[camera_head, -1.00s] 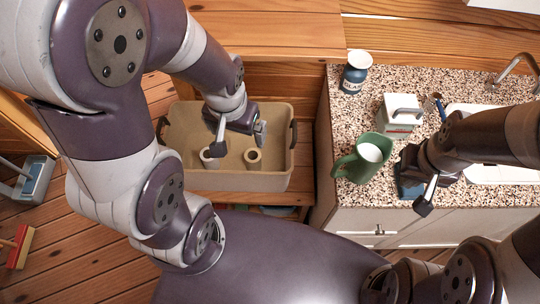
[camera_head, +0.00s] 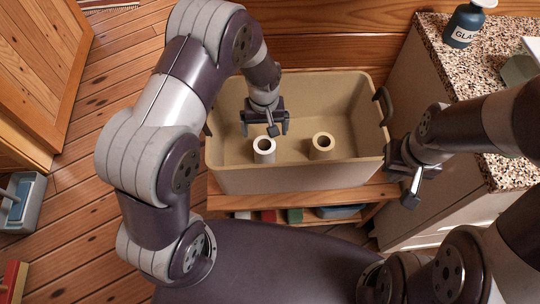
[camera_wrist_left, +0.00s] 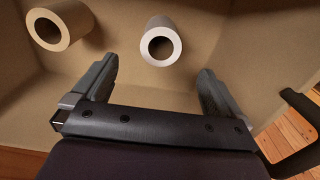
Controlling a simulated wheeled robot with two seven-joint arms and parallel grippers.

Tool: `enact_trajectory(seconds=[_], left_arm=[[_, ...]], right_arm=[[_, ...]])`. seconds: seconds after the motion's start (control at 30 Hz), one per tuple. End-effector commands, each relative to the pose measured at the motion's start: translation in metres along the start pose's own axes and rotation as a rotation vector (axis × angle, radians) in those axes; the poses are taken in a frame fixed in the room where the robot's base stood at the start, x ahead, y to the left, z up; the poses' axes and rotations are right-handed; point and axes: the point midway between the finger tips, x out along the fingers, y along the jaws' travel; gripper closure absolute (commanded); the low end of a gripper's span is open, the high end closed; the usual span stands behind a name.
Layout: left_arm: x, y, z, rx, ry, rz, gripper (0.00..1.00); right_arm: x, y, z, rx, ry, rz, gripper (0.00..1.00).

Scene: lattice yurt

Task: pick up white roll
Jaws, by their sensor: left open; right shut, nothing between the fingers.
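The white roll (camera_head: 264,150) stands upright in the beige bin (camera_head: 290,178), left of a tan roll (camera_head: 322,146). My left gripper (camera_head: 264,128) is open and empty inside the bin, just behind the white roll in the head view. In the left wrist view the white roll (camera_wrist_left: 161,42) lies ahead of the open fingers (camera_wrist_left: 154,78), roughly centred between them and apart from them. The tan roll (camera_wrist_left: 60,25) is off to the left there. My right gripper (camera_head: 408,182) is shut and empty, beside the bin's right end.
The bin has dark end handles (camera_head: 383,105) and stands on a wooden shelf (camera_head: 300,198) with several items below. Wooden cabinets (camera_head: 35,70) stand at the left.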

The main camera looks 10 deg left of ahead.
Motion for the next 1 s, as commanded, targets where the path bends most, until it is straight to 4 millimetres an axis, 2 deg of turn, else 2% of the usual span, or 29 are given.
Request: enact_trajectory(seconds=[0.03, 0.2, 0.37, 0.6, 0.7, 0.9, 0.93, 1.0], left_arm=[[0.016, 0.001, 0.000, -0.003, -0.005, -0.002, 0.00], [0.054, 0.000, 0.001, -0.004, -0.005, -0.002, 0.00], [0.073, 0.001, -0.001, -0.003, -0.002, -0.001, 0.00], [0.116, -0.001, -0.002, -0.003, -0.002, -0.001, 0.00], [0.123, -0.001, -0.003, -0.003, 0.001, 0.000, 0.00], [0.123, -0.001, -0.003, -0.002, 0.001, 0.000, 0.00], [0.123, -0.001, -0.003, -0.002, 0.001, 0.000, 0.06], [0.123, -0.001, -0.003, -0.002, 0.001, 0.000, 0.29]], right_arm=[[0.006, 0.000, 0.001, 0.000, 0.000, 0.000, 1.00], [0.014, 0.000, 0.002, 0.000, 0.000, 0.000, 1.00], [0.018, 0.000, 0.002, 0.000, 0.000, 0.000, 1.00], [0.032, 0.000, 0.004, 0.000, 0.000, 0.000, 1.00], [0.033, 0.000, 0.004, 0.000, 0.000, 0.000, 1.00], [0.032, 0.000, 0.004, 0.000, 0.000, 0.000, 1.00], [0.032, 0.000, 0.004, 0.000, 0.000, 0.000, 1.00], [0.032, 0.000, 0.004, 0.000, 0.000, 0.000, 1.00]])
